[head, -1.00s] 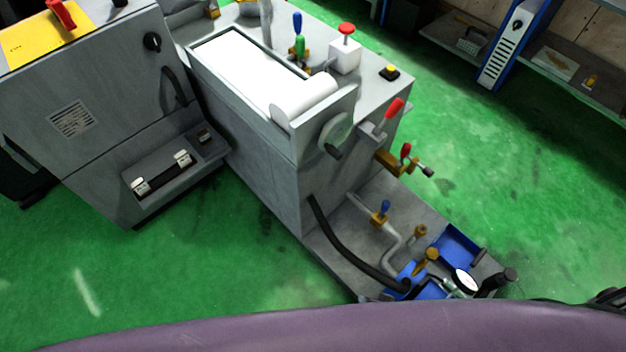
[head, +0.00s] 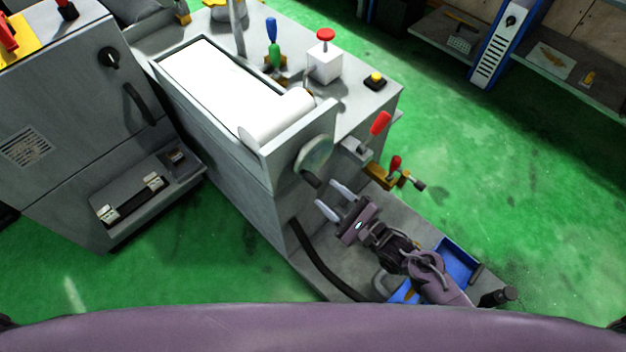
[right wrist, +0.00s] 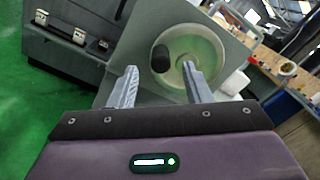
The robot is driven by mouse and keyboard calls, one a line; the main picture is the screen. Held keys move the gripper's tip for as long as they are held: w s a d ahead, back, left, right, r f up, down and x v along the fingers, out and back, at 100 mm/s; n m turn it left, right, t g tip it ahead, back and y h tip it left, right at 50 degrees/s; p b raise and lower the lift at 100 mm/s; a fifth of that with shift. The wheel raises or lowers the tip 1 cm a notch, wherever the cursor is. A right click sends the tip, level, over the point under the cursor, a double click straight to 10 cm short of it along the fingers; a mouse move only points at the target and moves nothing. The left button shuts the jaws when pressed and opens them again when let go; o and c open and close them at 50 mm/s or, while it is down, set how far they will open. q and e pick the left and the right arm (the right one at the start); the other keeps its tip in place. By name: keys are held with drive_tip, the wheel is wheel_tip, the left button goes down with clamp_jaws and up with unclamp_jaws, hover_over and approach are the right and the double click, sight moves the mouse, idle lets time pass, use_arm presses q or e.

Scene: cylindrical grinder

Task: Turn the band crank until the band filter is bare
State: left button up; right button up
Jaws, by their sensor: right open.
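The band crank is a round pale disc (head: 316,152) with a dark handle (head: 311,179), on the end face of the grey filter tank. In the right wrist view the crank disc (right wrist: 197,58) and its black handle knob (right wrist: 161,58) lie just beyond the fingers. The band filter (head: 215,80) is a white sheet on the tank top with a white roll (head: 277,118) at its near end. My right gripper (head: 328,197) is open and empty, its fingertips close below the handle; it also shows in the right wrist view (right wrist: 160,78). My left gripper is out of view.
Red-handled levers (head: 379,124) and a brass valve (head: 394,174) stick out right of the crank. A black hose (head: 310,250) runs down the tank front. A blue tray (head: 456,260) lies at the lower right. Green floor (head: 480,150) is clear on the right.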

sight(319, 186)
drive_tip(key=x, duration=0.5)
drive_tip(key=shift+w+a, duration=0.15)
drive_tip(key=shift+w, duration=0.15)
drive_tip(key=shift+w+a, duration=0.4)
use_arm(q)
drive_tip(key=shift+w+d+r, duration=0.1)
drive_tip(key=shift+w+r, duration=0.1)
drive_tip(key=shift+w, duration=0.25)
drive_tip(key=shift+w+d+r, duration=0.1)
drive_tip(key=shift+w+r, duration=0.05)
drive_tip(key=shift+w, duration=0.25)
use_arm(e)
drive_tip(key=shift+f, duration=0.1)
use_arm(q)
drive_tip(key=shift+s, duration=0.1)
use_arm(e)
clamp_jaws()
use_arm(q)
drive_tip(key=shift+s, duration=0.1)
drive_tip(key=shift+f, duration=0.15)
use_arm(e)
drive_tip(key=shift+f, duration=0.15)
